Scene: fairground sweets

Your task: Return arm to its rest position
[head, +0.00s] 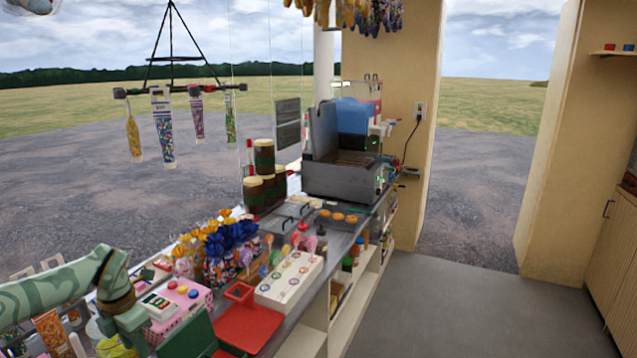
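My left arm comes in from the lower left, with a pale green patterned link and a dark green wrist. My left gripper (150,335) points down over the near left end of the counter, by a pink dotted box (182,305). Its fingertips are not clearly visible, so I cannot tell whether it is open or shut, or whether it holds anything. My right arm and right gripper are not in view.
A grey cooker (345,178) stands at the far end. The floor (470,290) to the right is clear.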

